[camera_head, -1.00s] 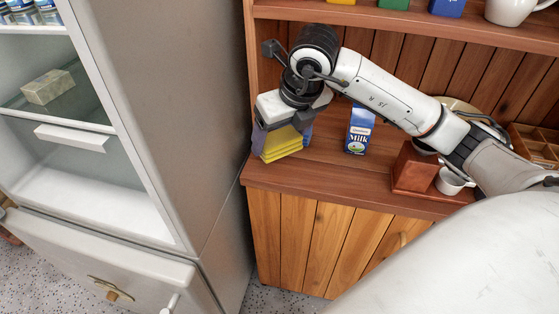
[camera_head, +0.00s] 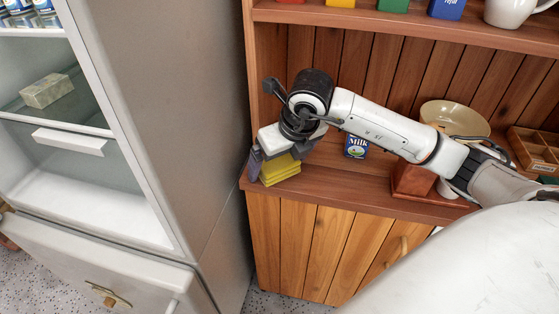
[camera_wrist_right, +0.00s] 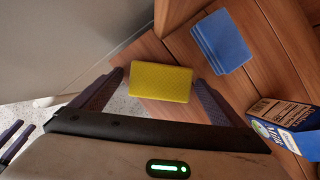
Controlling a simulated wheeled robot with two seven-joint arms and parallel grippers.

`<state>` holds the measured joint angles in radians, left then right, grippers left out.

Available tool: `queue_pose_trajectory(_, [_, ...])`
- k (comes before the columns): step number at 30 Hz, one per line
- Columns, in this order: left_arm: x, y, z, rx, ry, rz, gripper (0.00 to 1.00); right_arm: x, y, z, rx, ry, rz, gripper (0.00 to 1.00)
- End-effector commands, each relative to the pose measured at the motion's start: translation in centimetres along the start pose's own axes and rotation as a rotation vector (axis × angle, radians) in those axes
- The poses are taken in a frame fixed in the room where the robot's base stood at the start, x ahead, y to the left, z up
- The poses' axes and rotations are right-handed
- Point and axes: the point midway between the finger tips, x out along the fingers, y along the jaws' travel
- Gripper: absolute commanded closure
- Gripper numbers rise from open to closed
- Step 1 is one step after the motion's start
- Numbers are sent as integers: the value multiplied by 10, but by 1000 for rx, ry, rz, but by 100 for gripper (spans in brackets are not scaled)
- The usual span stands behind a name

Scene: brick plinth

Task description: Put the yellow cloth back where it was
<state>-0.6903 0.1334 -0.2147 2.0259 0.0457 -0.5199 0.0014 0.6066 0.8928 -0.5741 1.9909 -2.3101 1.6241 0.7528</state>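The yellow cloth (camera_head: 281,170) is a folded, layered block at the front left corner of the wooden counter (camera_head: 350,184). It also shows in the right wrist view (camera_wrist_right: 160,81), between my right gripper's fingers (camera_wrist_right: 160,80). A narrow gap shows beside its left edge, so the right gripper (camera_head: 276,163) looks open around it. It appears to rest close to the counter's front edge; its underside is hidden. A folded blue cloth (camera_wrist_right: 222,41) lies on the counter beside it in the wrist view.
A milk carton (camera_head: 356,146) stands on the counter to the right, partly behind my right arm. Further right are a brown wooden holder (camera_head: 412,181), a bowl (camera_head: 455,118) and a divided box (camera_head: 535,150). The open white fridge (camera_head: 75,195) is at left; a shelf (camera_head: 400,20) runs above.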

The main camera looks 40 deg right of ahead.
Motion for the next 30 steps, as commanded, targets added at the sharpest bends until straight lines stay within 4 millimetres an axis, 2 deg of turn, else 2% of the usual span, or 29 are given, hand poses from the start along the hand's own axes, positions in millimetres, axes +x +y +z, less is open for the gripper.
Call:
queue_pose_trajectory(7, [-1,0,0,0,0,0,69,-1,0,0,0,0,0,7])
queue_pose_trajectory(11, [-2,0,-2,1,-1,0,69,-9,0,2,0,-2,0,7])
queue_pose_trajectory(24, [-7,1,-1,3,-12,-2,69,-97,0,2,-2,-5,-1,7])
queue_pose_trajectory(30, [-9,1,-2,4,-12,-3,69,-119,0,1,0,-1,-1,7])
